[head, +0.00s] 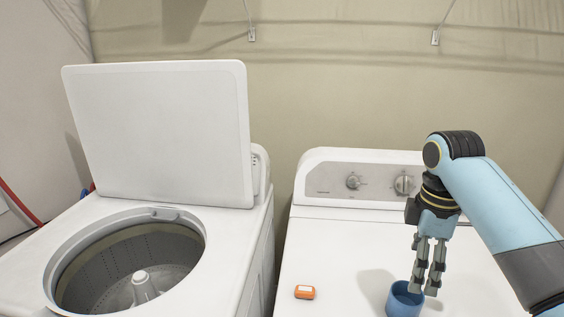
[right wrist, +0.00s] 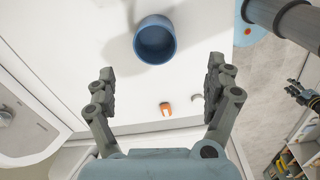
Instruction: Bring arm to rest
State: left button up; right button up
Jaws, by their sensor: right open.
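My right gripper (head: 425,292) hangs fingers-down over the right machine's white top in the head view. Its two fingers are apart with nothing between them; they also show spread in the right wrist view (right wrist: 159,90). A blue cup (head: 399,301) stands on that top just left of the fingertips. The cup (right wrist: 155,42) shows its open mouth beyond the fingers in the right wrist view, apart from both. My left gripper is outside the head view. A small dark jointed hand (right wrist: 302,95) at the right wrist view's right edge looks like it, but its jaws are unclear.
A small orange box (head: 305,292) lies on the right machine (head: 335,245), left of the cup. The left washer (head: 225,235) has its lid (head: 160,130) raised and its drum open. The right machine's control panel (head: 335,180) rises behind. A gap separates the machines.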

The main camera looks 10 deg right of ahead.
jog(key=s+a+f+m+t, duration=0.1)
jog(key=s+f+m, duration=0.35)
jog(key=s, duration=0.65)
jog(key=s+a+r+m+t, duration=0.1)
jog(key=s+r+m, duration=0.25)
jog(key=s, duration=0.35)
jog(key=s+a+r+m+t, duration=0.1)
jog(key=s+r+m+t, duration=0.1)
jog(key=s+m, duration=0.35)
jog(key=s+d+f+n+g+b, duration=0.2)
jog(key=f+b, duration=1)
jog(key=f, duration=2.7)
jog(key=s+d+f+g+b, duration=0.1)
jog(key=s+f+b, duration=0.7)
jog(key=s+f, duration=1.2)
notch_tip(320, 180, down, 4)
jog(key=shift+d+r+m+h, duration=0.1)
jog(key=shift+d+m+h, duration=0.15)
jog(key=shift+m, duration=0.2)
